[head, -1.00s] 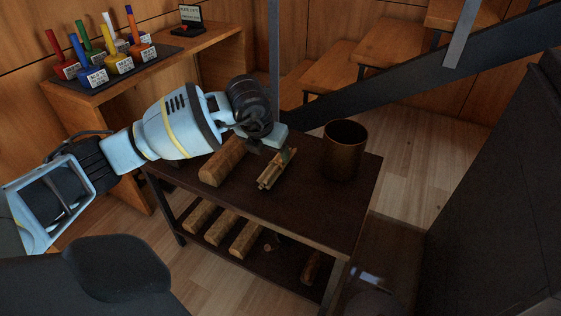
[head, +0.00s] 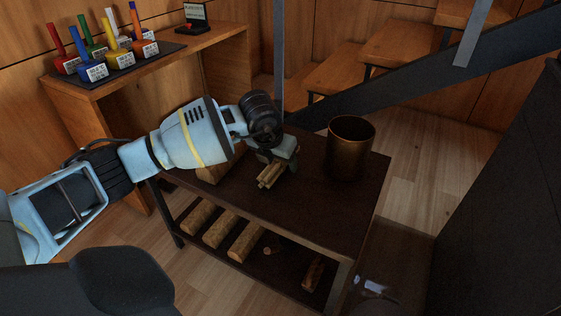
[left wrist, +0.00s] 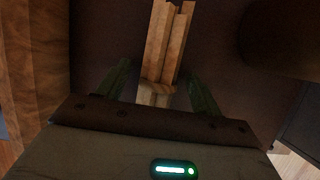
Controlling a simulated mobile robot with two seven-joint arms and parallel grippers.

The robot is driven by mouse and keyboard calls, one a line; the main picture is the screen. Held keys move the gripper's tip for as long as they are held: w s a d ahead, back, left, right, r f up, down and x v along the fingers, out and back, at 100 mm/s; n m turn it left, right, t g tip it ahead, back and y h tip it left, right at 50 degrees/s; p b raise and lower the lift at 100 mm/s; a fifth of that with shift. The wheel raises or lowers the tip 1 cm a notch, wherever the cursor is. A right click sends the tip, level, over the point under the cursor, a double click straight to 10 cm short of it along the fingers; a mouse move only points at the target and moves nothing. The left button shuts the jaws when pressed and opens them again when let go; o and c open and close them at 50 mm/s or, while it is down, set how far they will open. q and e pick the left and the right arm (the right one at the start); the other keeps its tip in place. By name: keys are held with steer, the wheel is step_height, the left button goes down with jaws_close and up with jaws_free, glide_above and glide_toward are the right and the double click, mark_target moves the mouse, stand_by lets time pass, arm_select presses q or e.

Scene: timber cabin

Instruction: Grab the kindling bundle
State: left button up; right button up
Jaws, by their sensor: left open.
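The kindling bundle (head: 269,176), a few pale split sticks with a band around them, lies on the dark top of the low table (head: 325,209). My left gripper (head: 276,163) is over its far part and hides some of it. In the left wrist view the kindling bundle (left wrist: 166,45) runs up the middle, and its near part lies between the two green fingers of my left gripper (left wrist: 162,85). The fingers are open, with a gap on each side of the sticks. My right gripper is not in view.
A brown metal bucket (head: 350,150) stands right of the bundle. A log (head: 209,175) lies left of it, partly under my arm. More logs (head: 219,228) lie on the lower shelf. A dark sloping stair beam (head: 400,90) passes behind the table.

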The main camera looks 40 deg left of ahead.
arm_select(q)
steer(key=shift+r, duration=0.1)
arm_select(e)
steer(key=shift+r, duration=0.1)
arm_select(q)
steer(key=c, duration=1.1)
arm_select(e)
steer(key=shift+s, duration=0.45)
arm_select(q)
steer(key=shift+c, duration=0.2)
